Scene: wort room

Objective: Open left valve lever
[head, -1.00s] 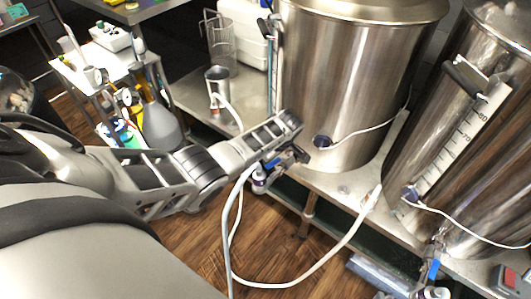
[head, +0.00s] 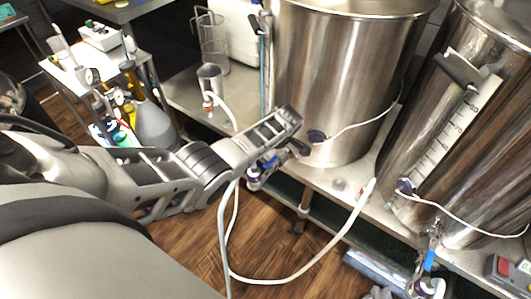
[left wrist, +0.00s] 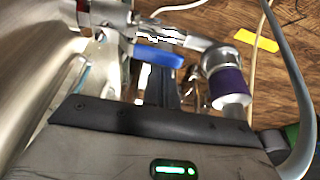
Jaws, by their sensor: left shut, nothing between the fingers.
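The left valve has a blue lever (head: 268,163) low at the front of the left steel tank (head: 335,80). In the left wrist view the blue lever (left wrist: 158,56) lies across the upper middle, beside the metal valve body and a purple-banded fitting (left wrist: 228,82). My left gripper (head: 299,148) is at this valve, partly covering it in the head view. Its dark fingers (left wrist: 160,88) are shut and empty, close to the lever; I cannot tell whether they touch it. My right gripper is not in view.
A right tank (head: 480,130) has its own blue-levered valve (head: 430,260). A white hose (head: 300,278) loops below the left valve over the wooden floor. The steel bench (head: 340,186) carries the tanks. A cart with bottles (head: 155,125) stands at the left.

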